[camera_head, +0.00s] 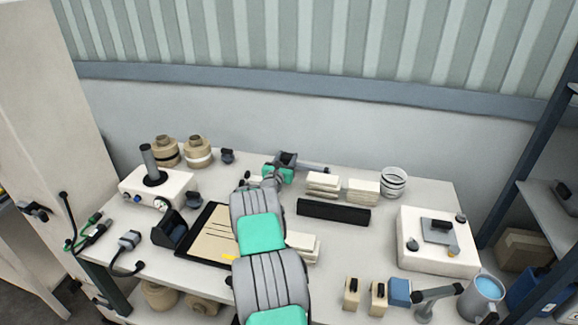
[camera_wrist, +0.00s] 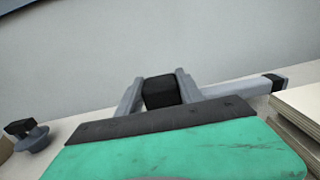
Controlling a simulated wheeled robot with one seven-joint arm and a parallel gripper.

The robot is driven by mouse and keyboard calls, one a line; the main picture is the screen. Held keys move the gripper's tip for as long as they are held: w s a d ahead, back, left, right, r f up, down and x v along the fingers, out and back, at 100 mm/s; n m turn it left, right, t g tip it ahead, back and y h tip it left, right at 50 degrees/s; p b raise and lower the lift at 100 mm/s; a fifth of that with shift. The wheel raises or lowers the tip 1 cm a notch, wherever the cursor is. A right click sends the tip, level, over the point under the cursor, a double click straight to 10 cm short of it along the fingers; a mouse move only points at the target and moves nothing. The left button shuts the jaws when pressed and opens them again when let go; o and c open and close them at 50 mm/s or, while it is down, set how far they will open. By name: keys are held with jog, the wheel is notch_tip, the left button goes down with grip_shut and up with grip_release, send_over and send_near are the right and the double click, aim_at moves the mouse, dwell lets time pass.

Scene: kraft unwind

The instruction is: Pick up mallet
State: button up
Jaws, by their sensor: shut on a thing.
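The mallet has a black block head (camera_wrist: 161,92) and a grey handle with a dark end. In the wrist view its head sits between my gripper's two grey fingers (camera_wrist: 159,76), and its handle reaches out to the right. My gripper is shut on the head. In the head view my gripper (camera_head: 283,162) is at the back middle of the table, and the mallet's handle (camera_head: 314,168) points right. Whether the mallet touches the tabletop is hard to tell.
Cream blocks (camera_head: 322,184) and a black bar (camera_head: 334,211) lie just right of my gripper. A small dark knob (camera_wrist: 26,132) stands to the left in the wrist view. A wire coil (camera_head: 394,182) stands further right. The wall (camera_head: 300,115) is close behind.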

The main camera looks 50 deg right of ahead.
grip_shut()
jog(key=shift+r, duration=0.1)
dwell(0.3)
